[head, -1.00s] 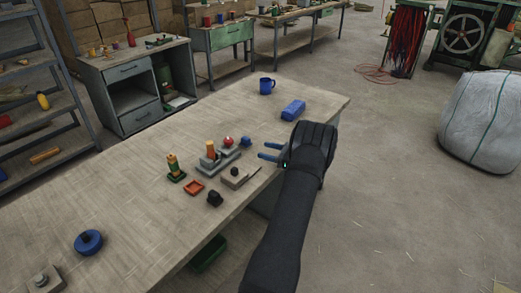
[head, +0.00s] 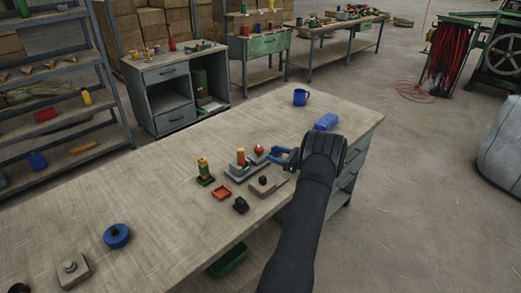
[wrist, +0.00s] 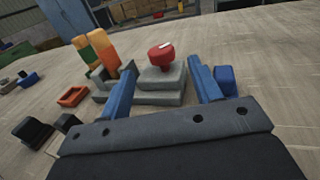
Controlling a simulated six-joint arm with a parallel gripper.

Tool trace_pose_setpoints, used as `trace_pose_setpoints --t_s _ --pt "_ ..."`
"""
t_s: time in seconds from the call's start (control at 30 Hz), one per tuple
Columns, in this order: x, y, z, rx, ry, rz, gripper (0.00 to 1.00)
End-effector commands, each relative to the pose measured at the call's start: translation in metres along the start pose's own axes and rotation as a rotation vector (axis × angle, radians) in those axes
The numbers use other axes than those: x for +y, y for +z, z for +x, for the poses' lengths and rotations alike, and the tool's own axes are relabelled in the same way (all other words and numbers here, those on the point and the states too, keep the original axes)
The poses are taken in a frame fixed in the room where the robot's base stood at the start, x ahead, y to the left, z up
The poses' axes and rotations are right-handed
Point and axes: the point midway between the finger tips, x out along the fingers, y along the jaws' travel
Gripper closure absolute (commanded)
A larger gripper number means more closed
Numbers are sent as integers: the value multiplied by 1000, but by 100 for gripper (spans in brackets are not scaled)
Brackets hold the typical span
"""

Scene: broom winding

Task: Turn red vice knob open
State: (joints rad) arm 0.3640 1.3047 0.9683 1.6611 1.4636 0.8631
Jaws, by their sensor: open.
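The red vice knob (head: 259,149) sits on the right part of the grey vice (head: 247,166) on the workbench. An orange piece (head: 241,156) stands upright at the vice's left part. My gripper (head: 277,157) is open, close to the right of the knob, with its blue fingers pointing at it. In the wrist view the red knob (wrist: 161,56) shows upright on its stepped grey block (wrist: 162,84), between the two blue fingers in the picture and beyond them. No contact is visible. The gripper is empty.
A green-and-orange piece (head: 204,170), a red tray (head: 221,192), a black block (head: 240,205) and a grey block with a black knob (head: 263,185) stand near the vice. A blue block (head: 326,121) and blue mug (head: 301,97) lie behind. The bench's left middle is clear.

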Motion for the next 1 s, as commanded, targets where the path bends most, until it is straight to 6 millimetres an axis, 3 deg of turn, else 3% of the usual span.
trace_pose_setpoints --t_s 0.2,0.4,0.8,1.0 --pt "1 -1 47 0 3 1 42" --pt "0 0 72 0 1 0 42" --pt "0 0 79 0 0 1 42" --pt "0 0 79 0 0 1 79"
